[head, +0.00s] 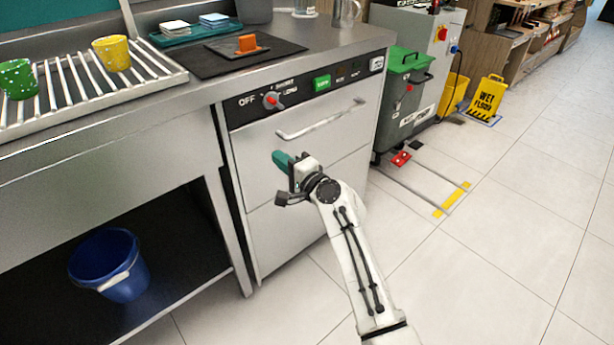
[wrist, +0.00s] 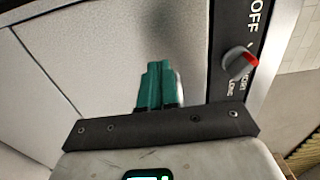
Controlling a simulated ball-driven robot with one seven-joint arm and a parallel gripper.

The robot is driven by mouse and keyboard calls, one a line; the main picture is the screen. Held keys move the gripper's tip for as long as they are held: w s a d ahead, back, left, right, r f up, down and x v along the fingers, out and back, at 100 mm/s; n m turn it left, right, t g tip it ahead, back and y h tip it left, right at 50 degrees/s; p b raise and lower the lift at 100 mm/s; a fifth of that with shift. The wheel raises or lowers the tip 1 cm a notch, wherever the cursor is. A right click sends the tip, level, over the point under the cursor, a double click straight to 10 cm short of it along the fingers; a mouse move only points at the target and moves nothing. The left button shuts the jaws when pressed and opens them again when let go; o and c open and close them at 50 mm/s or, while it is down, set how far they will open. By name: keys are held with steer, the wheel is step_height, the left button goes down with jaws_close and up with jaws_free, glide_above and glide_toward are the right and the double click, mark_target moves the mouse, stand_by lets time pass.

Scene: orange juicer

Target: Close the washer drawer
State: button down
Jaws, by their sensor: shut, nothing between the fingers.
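The washer (head: 300,190) stands under the metal counter, with a dark control strip (head: 300,92) above its pale front. The washer drawer (head: 262,150) has a long bar handle (head: 325,125) and looks flush or nearly flush with the front; I cannot tell if a small gap is left. My gripper (head: 282,160) is in front of the drawer's upper panel, below and left of the handle's middle. In the wrist view, its green fingers (wrist: 158,82) are together and empty, pointing at the drawer panel (wrist: 110,50). Contact with the panel cannot be told. A red-tipped knob (wrist: 240,63) shows at right.
A blue bucket (head: 112,268) stands on the shelf at left. A green-lidded grey bin (head: 405,95) is right of the washer. A yellow wet-floor sign (head: 487,98) stands further back. The tiled floor (head: 480,260) at right is clear.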

steer(key=p+v, duration=0.2)
steer(key=v, duration=0.6)
steer(key=shift+s+d, duration=0.25)
steer(key=s+d+f+n+g+h, duration=0.4)
steer(key=s+d+f, duration=0.55)
steer(key=s, duration=0.35)
steer(key=s+d+f+n+g+h, duration=0.35)
steer(key=s+d+f, duration=0.55)
steer(key=s, duration=0.4)
steer(key=s+d+r+n+g+h, duration=0.1)
steer(key=s+d+g+h, duration=0.15)
steer(key=s+d, duration=0.6)
steer(key=s+d+r+g+h, duration=0.1)
steer(key=s+d+g+h, duration=0.3)
steer(key=s, duration=0.7)
step_height(320, 180, up, 21)
steer(key=d+t+y+p, duration=0.1)
steer(key=t+p, duration=0.1)
steer(key=p, duration=1.9)
steer(key=shift+p, duration=0.3)
steer(key=shift+r, duration=0.1)
